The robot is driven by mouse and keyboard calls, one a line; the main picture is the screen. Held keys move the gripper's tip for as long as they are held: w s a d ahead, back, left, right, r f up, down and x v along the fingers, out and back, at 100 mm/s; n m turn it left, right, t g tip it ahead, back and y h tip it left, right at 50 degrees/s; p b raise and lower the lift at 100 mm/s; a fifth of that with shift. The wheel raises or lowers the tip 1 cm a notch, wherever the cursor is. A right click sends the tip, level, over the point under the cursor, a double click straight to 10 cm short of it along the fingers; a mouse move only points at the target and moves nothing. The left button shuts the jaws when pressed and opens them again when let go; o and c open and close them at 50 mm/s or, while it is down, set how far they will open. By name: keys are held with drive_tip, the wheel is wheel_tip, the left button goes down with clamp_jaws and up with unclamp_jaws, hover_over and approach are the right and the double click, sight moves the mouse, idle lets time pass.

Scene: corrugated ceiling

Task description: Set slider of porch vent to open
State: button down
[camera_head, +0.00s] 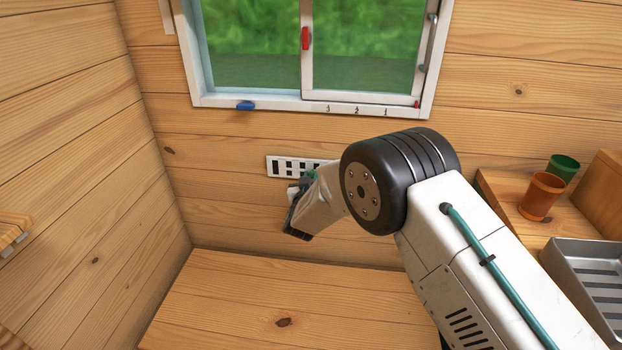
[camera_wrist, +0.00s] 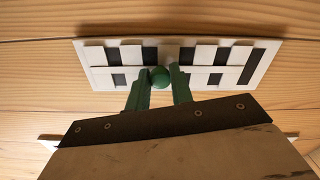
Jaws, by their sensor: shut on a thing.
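The porch vent (camera_head: 274,165) is a white slotted plate on the wood wall below the window, partly hidden by my arm in the head view. In the wrist view the vent (camera_wrist: 262,62) spans the upper middle, with white slats and dark slots. Its slider has a round green knob (camera_wrist: 159,77). My gripper (camera_wrist: 158,84) has green fingers on both sides of the knob and is shut on it. In the wrist view several slots show dark, partly covered by white pieces. In the head view my gripper (camera_head: 297,196) is at the vent, its fingertips mostly hidden.
A window (camera_head: 310,99) with a red handle and a blue latch (camera_head: 245,105) is above the vent. A wooden bench (camera_head: 250,290) lies below. At right are an orange cup (camera_head: 541,197), a green cup (camera_head: 564,167) and a metal rack (camera_head: 590,262). The wall left of the vent is clear.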

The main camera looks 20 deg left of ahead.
drive_tip(key=shift+w+d+f, duration=0.1)
drive_tip(key=shift+d, duration=0.15)
drive_tip(key=c, duration=1.2)
unclamp_jaws()
drive_tip(key=shift+d, duration=0.15)
drive_tip(key=v, duration=0.7)
drive_tip(key=shift+s, duration=0.45)
